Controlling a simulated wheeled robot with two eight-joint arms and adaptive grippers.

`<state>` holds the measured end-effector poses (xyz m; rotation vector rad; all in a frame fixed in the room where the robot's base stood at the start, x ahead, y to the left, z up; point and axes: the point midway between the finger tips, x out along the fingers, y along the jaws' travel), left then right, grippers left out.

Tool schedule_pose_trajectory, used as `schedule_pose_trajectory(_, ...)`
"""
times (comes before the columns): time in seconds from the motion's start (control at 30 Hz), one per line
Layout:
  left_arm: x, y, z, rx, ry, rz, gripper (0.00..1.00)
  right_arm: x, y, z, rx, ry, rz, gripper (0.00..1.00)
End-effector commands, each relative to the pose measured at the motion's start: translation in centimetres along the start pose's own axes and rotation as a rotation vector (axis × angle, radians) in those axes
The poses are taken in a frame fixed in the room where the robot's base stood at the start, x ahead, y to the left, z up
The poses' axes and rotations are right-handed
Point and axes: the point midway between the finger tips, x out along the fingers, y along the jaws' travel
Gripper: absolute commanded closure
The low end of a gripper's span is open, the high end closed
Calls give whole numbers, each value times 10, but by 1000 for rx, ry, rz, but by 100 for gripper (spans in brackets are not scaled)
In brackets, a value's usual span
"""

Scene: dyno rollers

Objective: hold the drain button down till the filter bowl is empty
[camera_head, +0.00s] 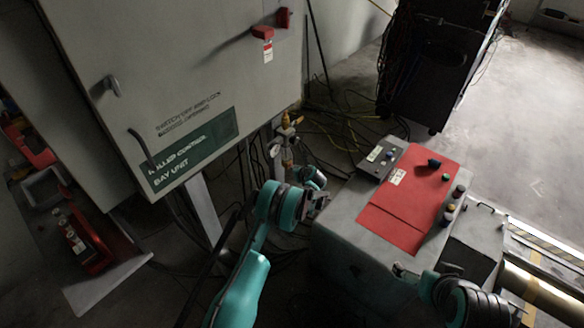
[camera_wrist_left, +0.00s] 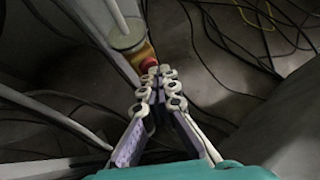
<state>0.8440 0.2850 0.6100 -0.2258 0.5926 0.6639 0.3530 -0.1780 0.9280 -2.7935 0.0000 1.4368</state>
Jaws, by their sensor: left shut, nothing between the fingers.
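The filter bowl (camera_wrist_left: 126,40) shows in the left wrist view as a dull grey-green cylinder, with a yellow brass-coloured part below it. A small red button (camera_wrist_left: 149,63) sits at the end of that part. My left gripper (camera_wrist_left: 155,71) is shut and empty, its fingertips right at the red button; I cannot tell whether they press it. In the head view the brass filter fitting (camera_head: 287,155) stands beside the cabinet, with my left gripper (camera_head: 298,172) close to it. The liquid level in the bowl cannot be made out. My right gripper (camera_head: 405,271) is partly visible at lower right.
A grey cabinet (camera_head: 200,60) with a green label stands at left. A grey console (camera_head: 345,220) with a red top panel (camera_head: 410,205) stands right of my left arm. Cables (camera_head: 340,120) lie on the floor behind. A dark rack (camera_head: 430,70) stands at the back.

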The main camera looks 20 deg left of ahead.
Motion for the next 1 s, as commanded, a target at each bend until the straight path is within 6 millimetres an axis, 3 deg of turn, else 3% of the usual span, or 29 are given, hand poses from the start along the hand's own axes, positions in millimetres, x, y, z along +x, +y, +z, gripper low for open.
schedule_pose_trajectory(0.67, 0, 0, 0, 0, 0, 1, 100, 0, 0, 0, 0, 0, 0, 0)
schedule_pose_trajectory(1.0, -10, -7, -7, 1, 0, 1, 100, 0, 0, 0, 0, 0, 0, 0)
